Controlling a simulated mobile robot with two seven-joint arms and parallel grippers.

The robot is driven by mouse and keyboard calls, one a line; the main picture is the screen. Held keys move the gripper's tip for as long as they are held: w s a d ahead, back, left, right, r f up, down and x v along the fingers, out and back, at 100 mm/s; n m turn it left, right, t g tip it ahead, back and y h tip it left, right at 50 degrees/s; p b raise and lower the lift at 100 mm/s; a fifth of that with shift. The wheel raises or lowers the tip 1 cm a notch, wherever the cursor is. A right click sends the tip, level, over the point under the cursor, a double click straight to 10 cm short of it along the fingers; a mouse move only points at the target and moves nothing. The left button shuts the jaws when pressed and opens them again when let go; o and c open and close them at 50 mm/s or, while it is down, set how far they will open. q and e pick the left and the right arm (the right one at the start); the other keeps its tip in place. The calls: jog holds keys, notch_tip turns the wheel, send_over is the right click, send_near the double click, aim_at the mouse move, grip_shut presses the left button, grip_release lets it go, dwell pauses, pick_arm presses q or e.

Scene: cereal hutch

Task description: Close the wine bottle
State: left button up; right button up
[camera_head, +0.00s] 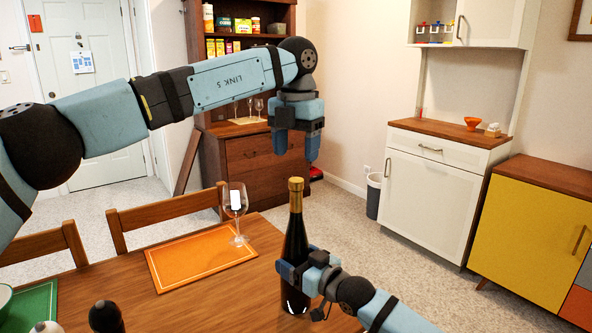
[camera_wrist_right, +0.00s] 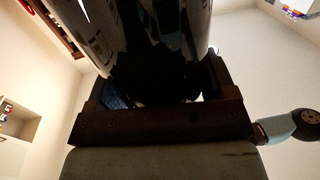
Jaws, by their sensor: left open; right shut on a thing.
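A dark wine bottle (camera_head: 295,240) stands upright at the right edge of the wooden table, with a gold-coloured neck. A tan cork-like stopper (camera_head: 296,182) shows at its top; how deep it sits is too small to tell. My right gripper (camera_head: 300,275) is shut around the bottle's lower body. In the right wrist view the dark glossy bottle (camera_wrist_right: 150,40) fills the space between the jaws. My left gripper (camera_head: 296,155) is open and empty, with its fingers pointing down. In the head view it appears just above the bottle top, apart from it.
On the wooden table (camera_head: 210,295) are an orange placemat (camera_head: 200,260), an empty wine glass (camera_head: 236,210) behind it, a green placemat (camera_head: 35,305) and a dark-topped mill (camera_head: 106,316). Chairs (camera_head: 165,215) line the far side. A hutch (camera_head: 240,165) and white cabinet (camera_head: 430,185) stand beyond.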

pick_arm(q)
notch_tip(320, 180, up, 6)
jog(key=shift+f, duration=0.2)
pick_arm(e)
jog(key=o, duration=1.7)
pick_arm(q)
notch_tip(320, 180, up, 2)
jog(key=shift+r+p, duration=0.15)
jog(key=shift+p, duration=1.05)
pick_arm(e)
jog(key=v, duration=1.3)
jog(key=shift+s+d, duration=0.3)
